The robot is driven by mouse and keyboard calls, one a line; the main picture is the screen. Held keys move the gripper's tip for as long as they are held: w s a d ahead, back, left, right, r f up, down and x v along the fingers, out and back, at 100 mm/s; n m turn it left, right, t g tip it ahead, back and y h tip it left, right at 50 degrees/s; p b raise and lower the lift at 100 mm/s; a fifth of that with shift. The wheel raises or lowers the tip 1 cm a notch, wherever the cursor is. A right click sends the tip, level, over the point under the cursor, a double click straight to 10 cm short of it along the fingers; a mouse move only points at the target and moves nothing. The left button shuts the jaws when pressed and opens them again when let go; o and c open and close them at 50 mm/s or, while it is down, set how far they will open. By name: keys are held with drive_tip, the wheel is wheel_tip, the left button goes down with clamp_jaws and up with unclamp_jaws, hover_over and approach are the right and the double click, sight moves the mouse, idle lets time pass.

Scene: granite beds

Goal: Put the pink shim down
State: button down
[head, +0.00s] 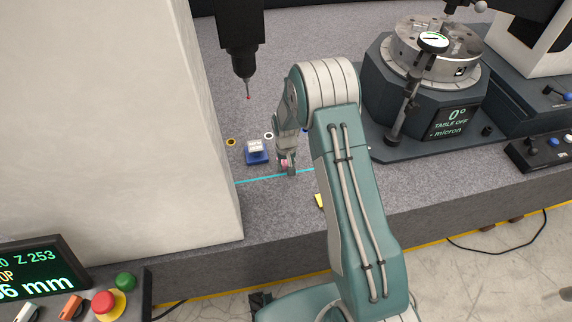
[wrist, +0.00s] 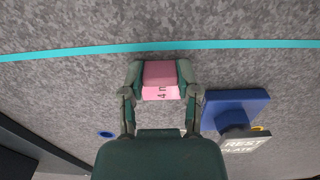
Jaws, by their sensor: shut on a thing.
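The pink shim (wrist: 160,75) is a small pink block with dark marks on its paler side. It sits between the fingers of my gripper (wrist: 161,82) in the wrist view, close to the cyan line (wrist: 70,51) on the granite. In the head view my gripper (head: 287,170) is low over the granite bed near that line, and only a bit of pink shows. My gripper is shut on the shim. I cannot tell whether the shim touches the granite.
A blue block with a white top (head: 256,152) stands left of my gripper; it also shows in the wrist view (wrist: 238,108). A black probe (head: 243,60) hangs behind. A pale column (head: 110,120) is at left, and a rotary table (head: 430,60) at right.

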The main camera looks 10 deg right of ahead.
drive_tip(key=shift+c, duration=1.7)
unclamp_jaws()
